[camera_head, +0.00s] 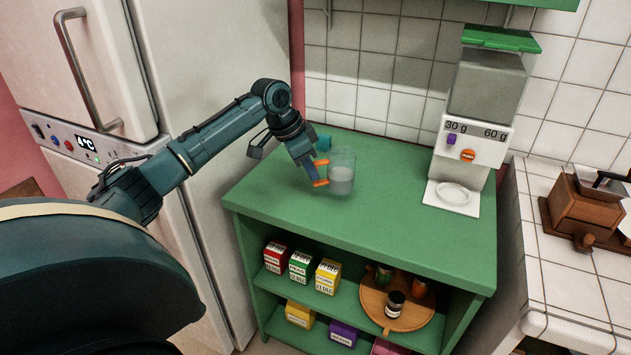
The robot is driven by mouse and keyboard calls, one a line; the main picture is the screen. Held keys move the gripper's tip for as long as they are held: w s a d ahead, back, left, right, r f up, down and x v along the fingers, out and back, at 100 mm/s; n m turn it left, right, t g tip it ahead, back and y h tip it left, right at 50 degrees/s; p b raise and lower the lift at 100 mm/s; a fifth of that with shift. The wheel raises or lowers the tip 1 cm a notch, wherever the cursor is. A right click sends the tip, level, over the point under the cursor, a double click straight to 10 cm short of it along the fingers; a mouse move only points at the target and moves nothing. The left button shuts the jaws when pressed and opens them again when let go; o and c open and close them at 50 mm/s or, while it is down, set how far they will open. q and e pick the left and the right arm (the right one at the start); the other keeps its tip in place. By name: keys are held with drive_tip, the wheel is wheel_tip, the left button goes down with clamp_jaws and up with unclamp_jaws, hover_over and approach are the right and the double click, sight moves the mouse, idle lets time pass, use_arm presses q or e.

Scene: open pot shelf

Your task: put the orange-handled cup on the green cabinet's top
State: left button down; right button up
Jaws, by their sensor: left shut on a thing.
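The orange-handled cup (342,174) is a clear see-through cup with orange handle parts on its left side. It is upright at the green cabinet's top (400,230), over the back left part; I cannot tell whether its base touches the surface. My left gripper (318,172) comes in from the left and is shut on the cup's handle, which the fingers partly hide. My right gripper is not in view.
A white dispenser (468,150) stands at the top's back right. Shelves below hold small boxes (327,276) and a round wooden tray (372,303). The top's front and middle are clear. A fridge (215,70) stands left.

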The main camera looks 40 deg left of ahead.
use_arm(q)
wheel_tip(320, 180, down, 4)
drive_tip(key=shift+r, duration=0.1)
idle(0.4)
drive_tip(key=c, duration=1.4)
unclamp_jaws()
drive_tip(key=shift+f, duration=0.2)
drive_tip(key=shift+c, duration=0.2)
drive_tip(key=shift+r, duration=0.15)
drive_tip(key=v, duration=1.2)
